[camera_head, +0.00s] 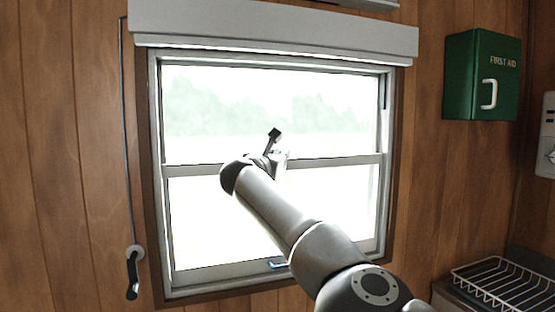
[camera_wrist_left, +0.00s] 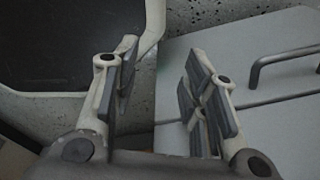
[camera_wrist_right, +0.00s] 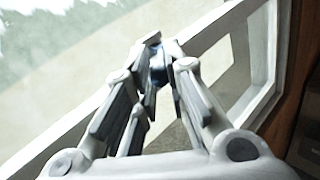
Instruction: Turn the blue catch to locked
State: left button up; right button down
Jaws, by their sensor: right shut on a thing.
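The blue catch (camera_wrist_right: 158,67) is a small dark blue piece at the window's middle rail, and in the right wrist view it sits between the fingertips. My right gripper (camera_wrist_right: 160,60) is shut on it; the fingers hide most of the catch, so I cannot tell which way it points. In the head view my right gripper (camera_head: 273,158) is at the middle rail (camera_head: 330,163), and the wrist hides the catch. My left gripper (camera_wrist_left: 162,75) is open and empty, and shows only in its own wrist view.
A crank (camera_head: 132,272) hangs at left. A green first aid box (camera_head: 481,75) and a wire rack (camera_head: 500,285) are at right. A grey panel with a handle (camera_wrist_left: 285,55) is near my left gripper.

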jog(key=shift+f, duration=0.4)
jog(key=c, duration=1.7)
grip_release()
jog(key=shift+o, duration=0.2)
jog(key=shift+w+r, duration=0.1)
jog(key=shift+s+a+r, duration=0.15)
jog(key=shift+s+r, duration=0.05)
jog(key=shift+r, duration=0.05)
jog(key=v, duration=1.1)
jog(key=shift+s+f, duration=0.2)
jog(key=shift+s, duration=0.05)
